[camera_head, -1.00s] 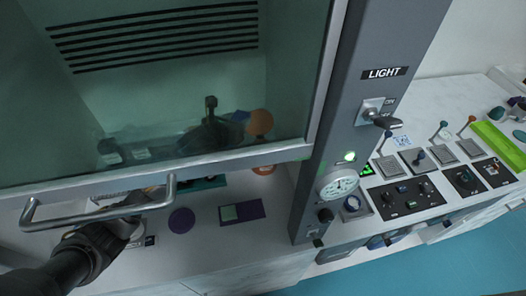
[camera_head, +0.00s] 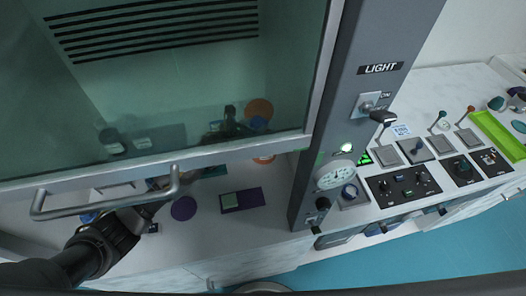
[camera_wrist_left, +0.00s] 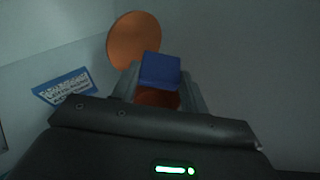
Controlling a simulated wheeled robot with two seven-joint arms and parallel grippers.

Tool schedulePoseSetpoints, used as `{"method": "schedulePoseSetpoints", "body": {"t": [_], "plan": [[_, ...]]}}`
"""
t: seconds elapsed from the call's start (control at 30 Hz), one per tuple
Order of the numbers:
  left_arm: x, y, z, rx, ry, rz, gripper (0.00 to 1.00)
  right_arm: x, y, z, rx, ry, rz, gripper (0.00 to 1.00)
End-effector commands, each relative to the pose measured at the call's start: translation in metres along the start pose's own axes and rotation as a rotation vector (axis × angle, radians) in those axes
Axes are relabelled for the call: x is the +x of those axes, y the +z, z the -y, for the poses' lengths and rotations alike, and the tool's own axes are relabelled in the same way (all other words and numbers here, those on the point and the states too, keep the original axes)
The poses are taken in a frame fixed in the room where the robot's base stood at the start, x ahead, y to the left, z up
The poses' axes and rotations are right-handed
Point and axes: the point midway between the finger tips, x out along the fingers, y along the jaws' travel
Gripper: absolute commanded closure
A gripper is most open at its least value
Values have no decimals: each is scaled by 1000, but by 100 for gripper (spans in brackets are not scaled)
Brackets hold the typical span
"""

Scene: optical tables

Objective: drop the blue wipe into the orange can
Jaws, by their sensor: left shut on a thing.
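The orange can shows in the head view as an orange rim (camera_head: 265,159) just below the sash edge, with its round orange lid (camera_head: 258,111) raised behind the glass. In the left wrist view the lid (camera_wrist_left: 130,40) stands open, and part of the can (camera_wrist_left: 157,98) shows between my fingers. My left gripper (camera_wrist_left: 160,82) is shut on the blue wipe (camera_wrist_left: 160,70), which appears over the can's opening and hides part of it. How high it is above the rim I cannot tell. In the head view the hand is mostly hidden behind the sash and its glass.
My left arm reaches under the sash, past its metal handle (camera_head: 105,203). A blue-and-white label (camera_wrist_left: 65,87) is left of the can. Control panels (camera_head: 403,187) stand at the right.

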Motion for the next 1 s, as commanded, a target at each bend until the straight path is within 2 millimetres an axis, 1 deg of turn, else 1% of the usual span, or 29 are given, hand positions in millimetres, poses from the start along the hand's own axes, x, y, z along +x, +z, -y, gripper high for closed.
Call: {"method": "schedulePoseSetpoints", "body": {"t": [0.03,0.2,0.47,0.5,0.7,1.0], "plan": [[4,-10,0,-2,0,0,77,8,1,0,0,0,0,100],[8,-20,0,-1,1,1,77,15,1,1,0,-1,-1,100],[9,-21,0,0,1,1,77,15,1,2,1,-2,-1,100],[9,-21,0,0,1,1,55,15,1,2,1,-2,-1,100],[8,-21,0,0,1,1,31,15,0,2,1,-2,-1,100],[7,-21,-1,1,1,1,31,16,0,2,1,-2,-1,100]]}}
